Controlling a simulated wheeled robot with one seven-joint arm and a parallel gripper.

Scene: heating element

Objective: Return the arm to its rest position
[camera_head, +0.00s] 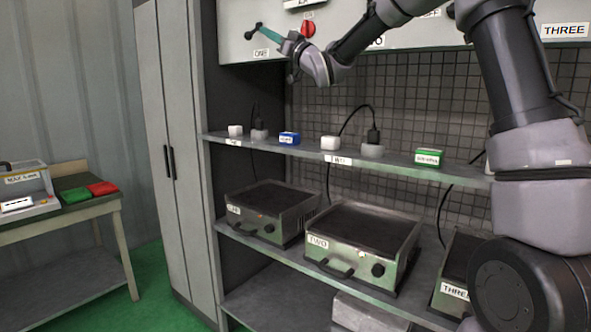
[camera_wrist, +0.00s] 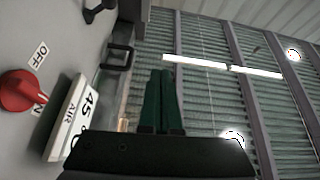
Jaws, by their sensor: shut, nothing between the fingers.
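My gripper (camera_head: 264,31) is at the upper left of the shelf unit in the head view, in front of the grey upper panel. Its teal fingers point up and left towards a black handle (camera_head: 249,34) above the label ONE. I cannot tell whether they touch it. In the wrist view the green fingers (camera_wrist: 162,72) lie together with nothing between them. My arm reaches across the top from the right side of the head view.
A red knob (camera_head: 308,28) is on the panel beside my gripper; the wrist view shows a red OFF/ON knob (camera_wrist: 22,92). Below, a shelf (camera_head: 300,150) holds small white, blue and green boxes. Heaters ONE (camera_head: 270,208), TWO (camera_head: 360,240) and THREE (camera_head: 455,292) stand lower. A table (camera_head: 100,206) is left.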

